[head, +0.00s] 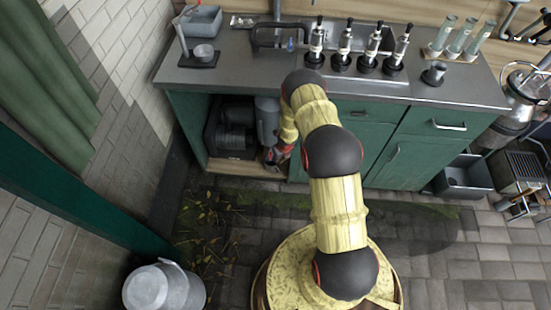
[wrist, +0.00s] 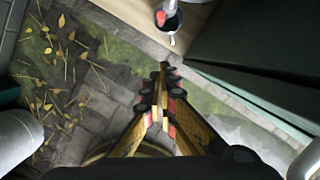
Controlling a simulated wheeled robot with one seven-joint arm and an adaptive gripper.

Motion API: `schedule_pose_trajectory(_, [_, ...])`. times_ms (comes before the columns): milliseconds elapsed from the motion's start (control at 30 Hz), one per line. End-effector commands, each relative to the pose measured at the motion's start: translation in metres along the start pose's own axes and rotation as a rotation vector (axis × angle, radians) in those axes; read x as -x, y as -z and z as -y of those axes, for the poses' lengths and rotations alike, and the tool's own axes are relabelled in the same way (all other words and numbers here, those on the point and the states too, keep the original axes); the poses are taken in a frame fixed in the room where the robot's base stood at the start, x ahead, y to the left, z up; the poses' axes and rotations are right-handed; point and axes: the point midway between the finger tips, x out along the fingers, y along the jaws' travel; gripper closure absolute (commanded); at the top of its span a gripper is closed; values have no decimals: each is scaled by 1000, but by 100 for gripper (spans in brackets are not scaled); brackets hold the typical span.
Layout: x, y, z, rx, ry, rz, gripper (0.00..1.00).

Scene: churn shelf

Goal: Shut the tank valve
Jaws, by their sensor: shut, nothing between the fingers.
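The grey tank (head: 267,120) stands upright in the open left compartment of the green cabinet, partly behind my arm. In the wrist view, a small dark fitting with a red part (wrist: 161,17) and a short pale stem, apparently the tank valve, shows at the top edge, over the pale compartment floor. My gripper (wrist: 163,72) is shut and empty, with its fingertips below that fitting in the picture and a visible gap between them. In the head view my gripper (head: 274,158) is low at the compartment's front, by the tank's foot; the valve cannot be made out clearly there.
A dark machine (head: 233,130) fills the compartment left of the tank. Green cabinet panels (wrist: 255,45) stand close at the right in the wrist view. A metal churn (head: 165,287) stands at the lower left. The paved floor (head: 225,240) with scattered leaves is otherwise open.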

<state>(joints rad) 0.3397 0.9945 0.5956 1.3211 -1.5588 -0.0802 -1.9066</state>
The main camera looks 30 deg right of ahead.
Motion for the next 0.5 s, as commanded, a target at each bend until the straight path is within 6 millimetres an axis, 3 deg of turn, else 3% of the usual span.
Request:
schedule_pose_trajectory(333, [-1, 0, 0, 2, 0, 1, 100])
schedule_pose_trajectory(500, [-14, 0, 0, 2, 0, 0, 100])
